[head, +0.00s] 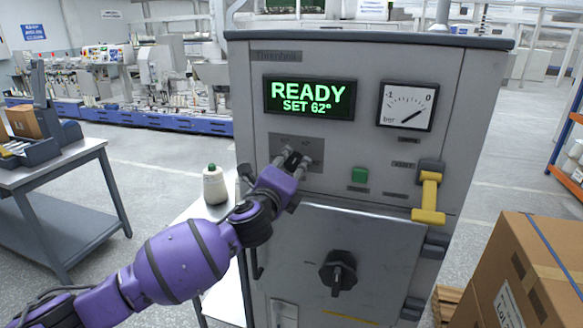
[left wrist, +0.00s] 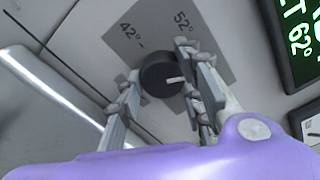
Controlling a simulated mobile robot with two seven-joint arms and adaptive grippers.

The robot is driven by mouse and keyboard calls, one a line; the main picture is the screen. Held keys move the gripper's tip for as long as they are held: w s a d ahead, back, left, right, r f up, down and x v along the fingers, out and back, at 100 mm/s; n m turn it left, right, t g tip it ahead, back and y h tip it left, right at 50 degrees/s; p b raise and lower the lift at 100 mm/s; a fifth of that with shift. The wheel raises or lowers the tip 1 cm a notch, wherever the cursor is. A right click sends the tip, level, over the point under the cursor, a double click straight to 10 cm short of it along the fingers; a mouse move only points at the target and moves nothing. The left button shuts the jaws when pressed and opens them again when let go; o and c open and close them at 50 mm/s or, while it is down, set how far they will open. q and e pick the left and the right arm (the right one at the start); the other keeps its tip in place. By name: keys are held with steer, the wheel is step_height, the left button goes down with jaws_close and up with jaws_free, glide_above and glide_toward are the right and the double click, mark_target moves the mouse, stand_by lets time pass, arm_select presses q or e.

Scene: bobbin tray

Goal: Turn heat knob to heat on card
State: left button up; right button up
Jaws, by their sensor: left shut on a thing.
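The heat knob (left wrist: 157,76) is a black dial on a grey plate (head: 325,157) on the machine's front. Its white mark points right in the left wrist view. The plate's 42° and 52° labels show there; other labels are hidden. My left gripper (head: 295,158) is at the plate, its fingers (left wrist: 158,60) on either side of the knob and shut on it. The green display (head: 309,97) reads READY, SET 62°. I cannot make out a heat card. My right gripper is out of view.
A gauge (head: 407,105), a green button (head: 359,175) and a yellow handle (head: 428,195) are to the right of the knob. A door with a black knob (head: 338,272) is below.

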arm_select(q)
steer(key=m, duration=0.4)
steer(key=f+m, duration=0.1)
steer(key=m, duration=0.1)
steer(key=shift+a, duration=0.25)
steer(key=m, duration=0.6)
steer(key=shift+w+a+r, duration=0.1)
steer(key=shift+r, duration=0.1)
steer(key=shift+m, duration=0.4)
steer(key=o, duration=1.1)
steer(key=shift+r, duration=0.1)
steer(key=shift+c, duration=0.2)
steer(key=shift+a+r, duration=0.1)
steer(key=shift+r, duration=0.15)
